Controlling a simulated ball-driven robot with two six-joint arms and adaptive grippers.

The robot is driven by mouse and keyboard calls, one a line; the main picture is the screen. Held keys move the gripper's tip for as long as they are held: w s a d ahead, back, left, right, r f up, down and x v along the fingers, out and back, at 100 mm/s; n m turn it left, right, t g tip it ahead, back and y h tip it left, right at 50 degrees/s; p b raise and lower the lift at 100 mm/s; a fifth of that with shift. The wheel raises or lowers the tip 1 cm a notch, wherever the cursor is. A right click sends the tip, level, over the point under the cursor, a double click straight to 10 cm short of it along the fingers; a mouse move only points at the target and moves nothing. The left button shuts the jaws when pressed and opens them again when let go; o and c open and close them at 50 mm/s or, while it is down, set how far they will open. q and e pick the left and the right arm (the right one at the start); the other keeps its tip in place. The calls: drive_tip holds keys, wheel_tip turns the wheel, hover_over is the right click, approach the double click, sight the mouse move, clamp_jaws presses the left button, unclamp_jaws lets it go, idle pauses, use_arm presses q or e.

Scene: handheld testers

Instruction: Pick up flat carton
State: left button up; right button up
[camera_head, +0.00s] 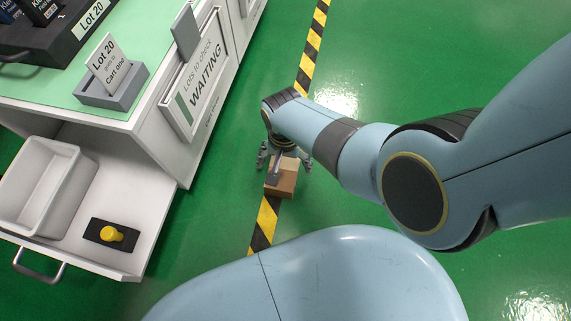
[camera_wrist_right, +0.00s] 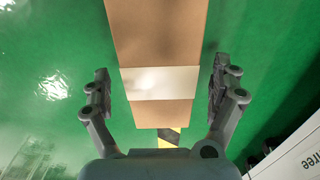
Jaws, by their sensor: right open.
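The flat carton (camera_head: 287,183) is a brown box with a pale band across it, seen below my right gripper in the head view. In the right wrist view the carton (camera_wrist_right: 155,35) runs from the top edge to the middle, with the white band (camera_wrist_right: 160,83) between the fingers. My right gripper (camera_head: 284,163) is open, one finger on each side of the carton, with green gaps between fingers and carton in the wrist view (camera_wrist_right: 161,75). Whether the carton rests on the floor is hard to tell. My left gripper is not in view.
A white bench with a green top (camera_head: 135,55) stands at the left, with a "WAITING" sign (camera_head: 200,78) and a "Lot 20" card (camera_head: 107,62). A grey bin (camera_head: 72,205) and a yellow button (camera_head: 111,234) sit lower. Black-yellow tape (camera_head: 312,50) crosses the open green floor.

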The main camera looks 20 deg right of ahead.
drive_tip(key=c, duration=1.4)
drive_tip(key=shift+c, duration=0.3)
drive_tip(key=shift+r, duration=0.1)
